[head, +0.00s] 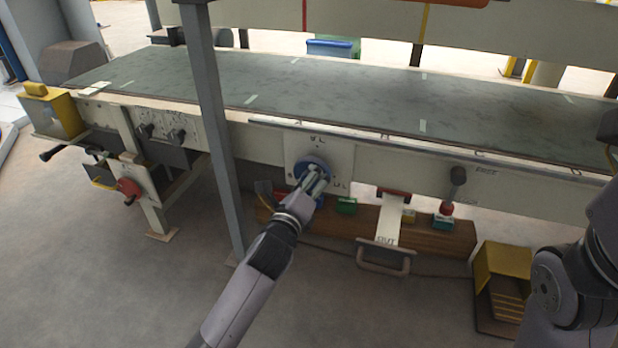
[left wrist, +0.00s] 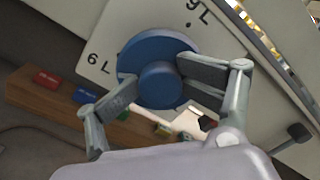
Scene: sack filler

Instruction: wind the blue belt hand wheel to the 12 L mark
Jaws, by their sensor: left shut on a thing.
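The blue hand wheel (head: 309,164) sits on a pale dial plate (head: 340,158) on the conveyor's front side. It also shows in the left wrist view (left wrist: 150,52), with a round hub at its middle. My left gripper (head: 316,180) is shut on the wheel's hub, with one finger on either side in the left wrist view (left wrist: 160,82). That view shows the 6 L and 9 L marks on the plate, each with a dark dot. A mark in the head view at the plate's lower right is too small to read surely. My right gripper is out of view.
The grey belt (head: 350,95) lies above the wheel. A grey post (head: 212,120) stands just left of my left forearm. A wooden beam (head: 455,238) with coloured blocks, a handle marked OUT (head: 385,262) and a yellow pedal box (head: 502,268) are below and right.

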